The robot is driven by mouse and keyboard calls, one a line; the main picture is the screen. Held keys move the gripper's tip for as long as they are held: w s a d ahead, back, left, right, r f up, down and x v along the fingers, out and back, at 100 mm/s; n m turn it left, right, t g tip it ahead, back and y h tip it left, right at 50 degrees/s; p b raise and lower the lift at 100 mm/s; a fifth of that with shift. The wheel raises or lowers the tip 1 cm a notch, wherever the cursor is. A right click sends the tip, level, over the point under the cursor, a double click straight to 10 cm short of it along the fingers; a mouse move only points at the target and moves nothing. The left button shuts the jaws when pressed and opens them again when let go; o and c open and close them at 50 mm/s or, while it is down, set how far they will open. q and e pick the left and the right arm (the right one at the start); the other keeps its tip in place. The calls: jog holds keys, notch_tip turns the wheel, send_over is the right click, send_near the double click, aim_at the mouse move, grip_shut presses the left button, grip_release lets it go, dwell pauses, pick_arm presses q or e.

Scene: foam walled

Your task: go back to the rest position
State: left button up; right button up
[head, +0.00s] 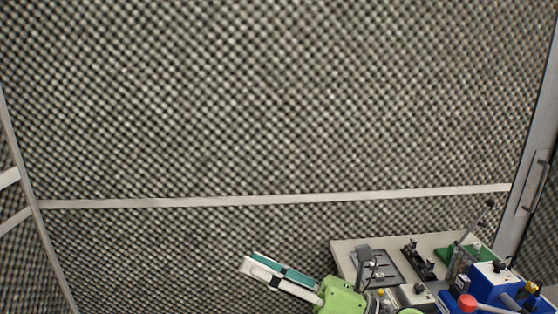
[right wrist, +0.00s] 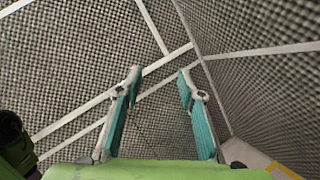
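My right gripper (head: 250,262) shows at the bottom middle of the head view, with white fingers, teal pads and a green body. It points left and is to the left of the table, over no object. In the right wrist view the right gripper (right wrist: 160,77) is open, with a wide empty gap between its two fingers. Only foam wall and pale strips show behind the gap. My left gripper is in neither view.
A pale table (head: 343,253) stands at the lower right of the head view. It carries a grey plate (head: 378,266), a green block (head: 455,252), a blue box (head: 492,285) and other small items. Foam wall (head: 270,100) fills the background. The space left of the gripper is clear.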

jog(key=w+d+f+m+t+h, duration=0.1)
jog(key=w+d+m+t+h, duration=0.2)
jog(key=d+m+t+h, duration=0.55)
jog(key=w+d+f+m+t+h, duration=0.1)
jog(key=w+d+m+t+h, duration=0.25)
jog(key=m, duration=0.95)
jog(key=s+d+f+m+g+h, duration=0.3)
jog(key=d+f+m+h, duration=0.15)
jog(key=f+m, duration=0.4)
jog(key=s+d+f+m+g+h, duration=0.2)
jog(key=s+d+f+m+h, duration=0.25)
jog(key=f, duration=0.65)
jog(key=s+d+f+m+g+y, duration=0.1)
jog(key=s+f+m+g, duration=0.2)
jog(key=s+f+g, duration=0.5)
jog(key=s+d+f+m+g, duration=0.2)
jog(key=s+f+m, duration=0.35)
jog(key=s, duration=0.75)
jog(key=s+f+n+g+b, duration=0.1)
jog(key=s+f+b, duration=0.15)
jog(key=f, duration=1.55)
jog(key=s+f+n+g+b, duration=0.1)
jog(key=f+b, duration=0.2)
jog(key=f, duration=1.5)
jog(key=s+d+f+g+b, duration=0.1)
jog(key=s+f+b, duration=0.3)
jog(key=s+f, duration=1.2)
notch_tip(320, 180, down, 2)
jog(key=shift+s+d, duration=0.25)
jog(key=shift+d, duration=0.45)
